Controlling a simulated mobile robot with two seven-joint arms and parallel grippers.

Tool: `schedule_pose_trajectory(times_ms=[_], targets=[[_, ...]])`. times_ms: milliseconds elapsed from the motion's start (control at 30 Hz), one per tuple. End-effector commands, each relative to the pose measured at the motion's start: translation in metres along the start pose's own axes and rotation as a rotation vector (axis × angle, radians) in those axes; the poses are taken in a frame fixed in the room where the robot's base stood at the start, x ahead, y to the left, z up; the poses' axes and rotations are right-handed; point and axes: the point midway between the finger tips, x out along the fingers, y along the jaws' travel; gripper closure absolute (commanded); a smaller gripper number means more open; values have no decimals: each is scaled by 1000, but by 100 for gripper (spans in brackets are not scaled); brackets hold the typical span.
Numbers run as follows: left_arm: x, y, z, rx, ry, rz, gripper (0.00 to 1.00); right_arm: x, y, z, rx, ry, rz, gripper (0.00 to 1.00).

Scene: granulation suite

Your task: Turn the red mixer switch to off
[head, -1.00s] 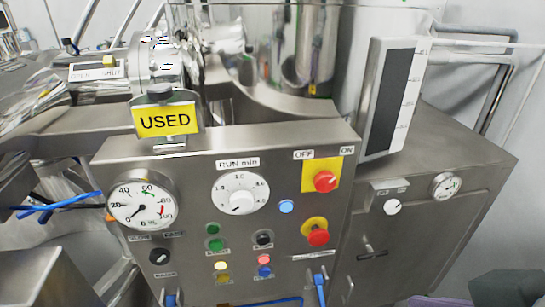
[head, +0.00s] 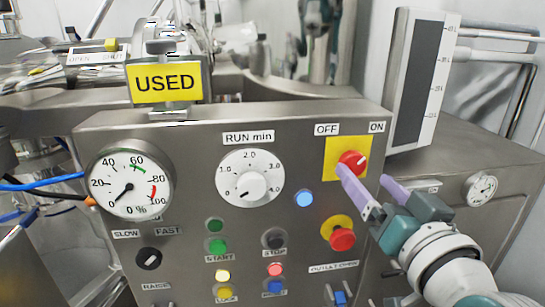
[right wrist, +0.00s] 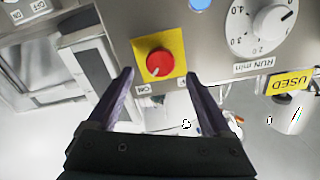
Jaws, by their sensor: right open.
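The red mixer switch (head: 352,163) is a round red knob on a yellow square plate, below the OFF and ON labels on the steel control panel. A pale mark on the knob points up and right, towards ON. My right gripper (head: 364,177) is open and empty, its purple fingers reaching in from the lower right close to the knob. In the right wrist view the panel appears upside down. There the switch (right wrist: 159,64) lies between and just beyond the fingertips, and I see no contact. My left gripper is not in view.
A red emergency-type button (head: 341,236) on a yellow ring sits just below the switch. A blue lamp (head: 305,199), the RUN min dial (head: 249,178) and a pressure-style gauge (head: 130,184) lie to the left. A tall level scale (head: 419,80) stands to the right.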

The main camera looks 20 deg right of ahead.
Motion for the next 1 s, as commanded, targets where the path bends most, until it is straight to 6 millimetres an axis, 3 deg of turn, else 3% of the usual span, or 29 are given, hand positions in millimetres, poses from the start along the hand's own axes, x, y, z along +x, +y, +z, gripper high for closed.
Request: schedule_pose_trajectory(times_ms=[100, 300, 667, 1000], targets=[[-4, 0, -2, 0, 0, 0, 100, 21, 0, -2, -2, 1, -1, 16], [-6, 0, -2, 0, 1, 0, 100, 40, 0, 0, -2, -1, -1, 16], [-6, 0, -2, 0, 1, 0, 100, 44, 0, 1, -2, -1, -1, 17], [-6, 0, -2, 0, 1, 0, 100, 44, 0, 1, -2, -2, -1, 55]])
